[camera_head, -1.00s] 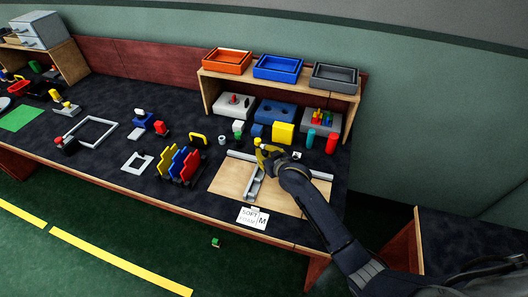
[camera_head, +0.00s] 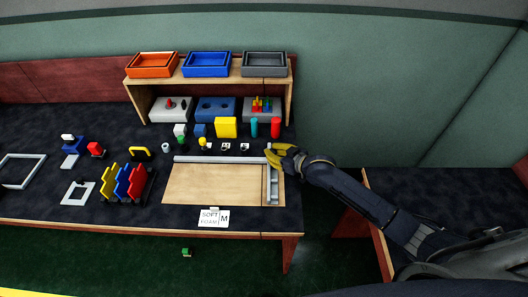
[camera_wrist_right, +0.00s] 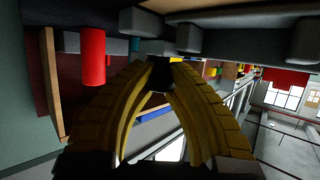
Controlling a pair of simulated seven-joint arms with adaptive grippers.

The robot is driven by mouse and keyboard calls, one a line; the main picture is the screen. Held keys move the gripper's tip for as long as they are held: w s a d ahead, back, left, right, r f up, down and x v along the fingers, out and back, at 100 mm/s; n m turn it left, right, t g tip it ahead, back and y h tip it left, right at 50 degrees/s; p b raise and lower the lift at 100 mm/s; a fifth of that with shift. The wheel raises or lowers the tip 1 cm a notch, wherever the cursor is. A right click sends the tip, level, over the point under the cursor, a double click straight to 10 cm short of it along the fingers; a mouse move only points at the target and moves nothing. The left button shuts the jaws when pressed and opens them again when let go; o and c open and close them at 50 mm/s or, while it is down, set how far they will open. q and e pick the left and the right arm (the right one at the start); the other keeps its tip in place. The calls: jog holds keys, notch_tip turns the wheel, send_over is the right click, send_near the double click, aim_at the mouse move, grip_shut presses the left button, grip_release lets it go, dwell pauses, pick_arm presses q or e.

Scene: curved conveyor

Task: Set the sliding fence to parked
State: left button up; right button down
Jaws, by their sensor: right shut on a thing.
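The sliding fence (camera_head: 272,186) is a grey metal bar lying front to back across a wooden board (camera_head: 215,185). It sits at the board's right end, below a grey rail (camera_head: 215,159) along the back edge. My right gripper (camera_head: 272,155), with yellow fingers, is at the back end of the fence and shut on it. In the right wrist view the yellow fingers converge on a grey piece (camera_wrist_right: 158,48); the exact contact is partly hidden by the fingers. My left gripper is not in view.
Small white-marked pieces (camera_head: 225,147) stand behind the rail. A red cylinder (camera_head: 275,128) and a teal cylinder (camera_head: 254,127) stand close behind my right gripper. A "SOFT FOAM M" card (camera_head: 213,217) is at the front edge. Colored upright dividers (camera_head: 122,183) stand left of the board.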

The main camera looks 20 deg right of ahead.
jog(key=shift+w+d+r, duration=0.25)
jog(key=shift+d+r, duration=0.1)
jog(key=shift+r, duration=0.3)
jog(key=c, duration=1.5)
grip_release()
jog(key=shift+s+d, duration=0.1)
jog(key=shift+d, duration=0.05)
jog(key=o, duration=0.4)
jog(key=shift+s+f, duration=0.1)
jog(key=shift+f, duration=0.15)
jog(key=shift+s, duration=0.1)
jog(key=v, duration=1.1)
jog(key=shift+s+d, duration=0.2)
jog(key=shift+s, duration=0.1)
